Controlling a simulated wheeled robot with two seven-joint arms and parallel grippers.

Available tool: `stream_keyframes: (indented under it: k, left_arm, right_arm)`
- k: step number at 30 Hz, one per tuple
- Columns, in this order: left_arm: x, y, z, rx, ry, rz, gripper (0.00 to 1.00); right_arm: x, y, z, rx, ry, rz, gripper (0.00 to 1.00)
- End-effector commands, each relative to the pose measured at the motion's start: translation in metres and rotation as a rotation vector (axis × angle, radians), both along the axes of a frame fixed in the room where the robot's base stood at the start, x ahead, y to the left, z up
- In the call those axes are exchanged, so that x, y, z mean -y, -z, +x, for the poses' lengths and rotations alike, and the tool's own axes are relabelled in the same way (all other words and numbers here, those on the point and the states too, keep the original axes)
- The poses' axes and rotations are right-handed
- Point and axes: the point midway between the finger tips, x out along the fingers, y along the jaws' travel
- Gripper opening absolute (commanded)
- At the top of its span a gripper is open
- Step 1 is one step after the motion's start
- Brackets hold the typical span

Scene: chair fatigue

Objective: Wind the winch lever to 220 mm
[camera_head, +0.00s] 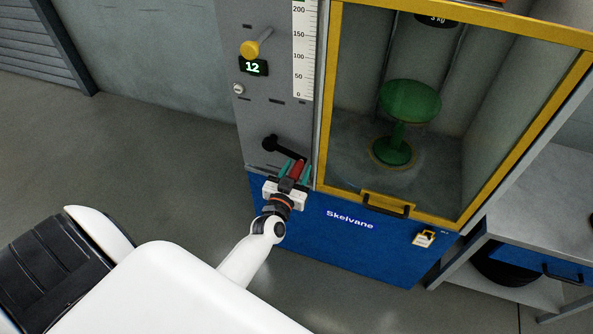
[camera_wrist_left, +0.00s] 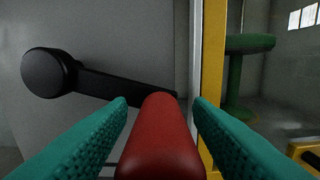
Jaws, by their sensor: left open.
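The winch lever has a black hub and arm (camera_head: 272,144) on the grey panel, slanting down to the right to a red handle (camera_head: 297,169). In the left wrist view the black arm (camera_wrist_left: 115,86) leads to the red handle (camera_wrist_left: 160,135). My left gripper (camera_head: 296,172) is open, its teal fingers on either side of the red handle, with the handle between them. A vertical scale (camera_head: 303,50) with marks from 0 to 200 stands above the lever. A small display (camera_head: 253,67) reads 12. My right gripper is not in view.
A yellow-framed glass cabinet on a blue base (camera_head: 300,222) holds a green stool (camera_head: 409,103) under a weight (camera_head: 437,20) marked 3 kg. A yellow knob (camera_head: 251,49) sticks out above the display. A workbench (camera_head: 545,185) stands at right. The floor at left is clear.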

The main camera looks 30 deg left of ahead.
Motion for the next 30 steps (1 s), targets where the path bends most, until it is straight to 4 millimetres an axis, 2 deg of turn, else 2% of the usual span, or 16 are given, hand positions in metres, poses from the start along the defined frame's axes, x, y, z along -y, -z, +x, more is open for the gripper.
stream_keyframes:
  k: [4, 12, 17, 20, 27, 30]
  left_arm:
    - [0.0, 0.0, 0.0, 0.0, 0.0, 0.0, 0.45]
    - [0.0, 0.0, 0.0, 0.0, 0.0, 0.0, 0.01]
    - [0.0, 0.0, -0.001, 0.0, 0.0, -0.001, 0.0]
    - [0.001, -0.007, 0.0, 0.009, 0.0, -0.038, 0.0]
    - [0.005, -0.038, 0.001, 0.072, 0.0, -0.305, 0.0]
    - [0.004, -0.046, 0.0, 0.096, 0.0, -0.404, 0.0]
  right_arm:
    - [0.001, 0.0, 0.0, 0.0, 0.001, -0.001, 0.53]
    - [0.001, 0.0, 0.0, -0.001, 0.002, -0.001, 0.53]
    - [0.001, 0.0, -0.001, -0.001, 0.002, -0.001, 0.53]
    - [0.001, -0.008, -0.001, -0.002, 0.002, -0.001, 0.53]
    - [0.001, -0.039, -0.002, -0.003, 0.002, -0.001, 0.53]
    - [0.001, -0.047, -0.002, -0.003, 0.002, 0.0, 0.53]
